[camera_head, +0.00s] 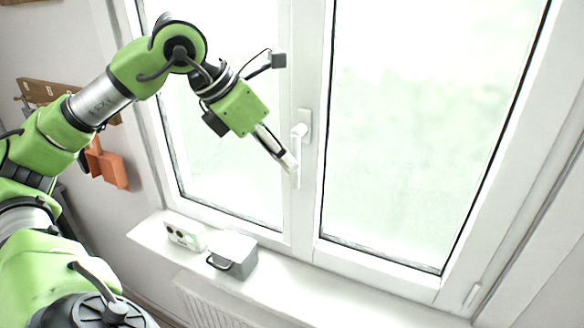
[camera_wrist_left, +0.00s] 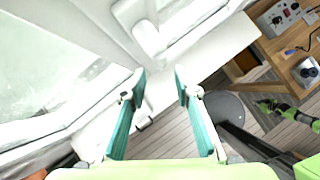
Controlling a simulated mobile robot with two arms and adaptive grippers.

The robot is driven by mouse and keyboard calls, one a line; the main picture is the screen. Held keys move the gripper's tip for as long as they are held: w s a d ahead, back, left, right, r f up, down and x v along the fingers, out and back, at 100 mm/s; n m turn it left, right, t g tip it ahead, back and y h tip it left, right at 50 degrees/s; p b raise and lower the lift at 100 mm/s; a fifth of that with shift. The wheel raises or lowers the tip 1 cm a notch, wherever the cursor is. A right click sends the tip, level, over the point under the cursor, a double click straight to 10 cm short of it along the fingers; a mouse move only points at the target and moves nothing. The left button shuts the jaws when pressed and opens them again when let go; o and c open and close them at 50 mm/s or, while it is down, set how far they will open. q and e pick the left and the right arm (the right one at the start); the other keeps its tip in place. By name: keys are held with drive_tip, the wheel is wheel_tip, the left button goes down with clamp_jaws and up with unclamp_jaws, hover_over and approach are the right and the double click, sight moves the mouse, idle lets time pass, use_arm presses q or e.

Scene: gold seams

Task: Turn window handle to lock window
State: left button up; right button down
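The white window handle (camera_head: 298,134) sits on the middle frame between two panes, its lever pointing down. It also shows at the top of the left wrist view (camera_wrist_left: 148,38), just beyond the fingertips. My left gripper (camera_head: 290,163) is beside the lower part of the lever in the head view. Its two teal-sided fingers (camera_wrist_left: 154,82) stand apart in the left wrist view, with nothing between them. I cannot tell whether a finger touches the lever. My right gripper is not in the head view; a small green and black arm part shows at the right of the left wrist view.
The white sill (camera_head: 300,287) runs below the window. A grey box (camera_head: 235,255) with a dark handle and a small white device (camera_head: 186,236) stand on it. An orange holder (camera_head: 106,166) hangs on the left wall. A wooden table (camera_wrist_left: 290,50) carries equipment.

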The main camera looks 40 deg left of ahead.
use_arm(q)
drive_tip(key=d+v, duration=0.1)
drive_tip(key=v, duration=0.5)
drive_tip(key=shift+a, duration=0.45)
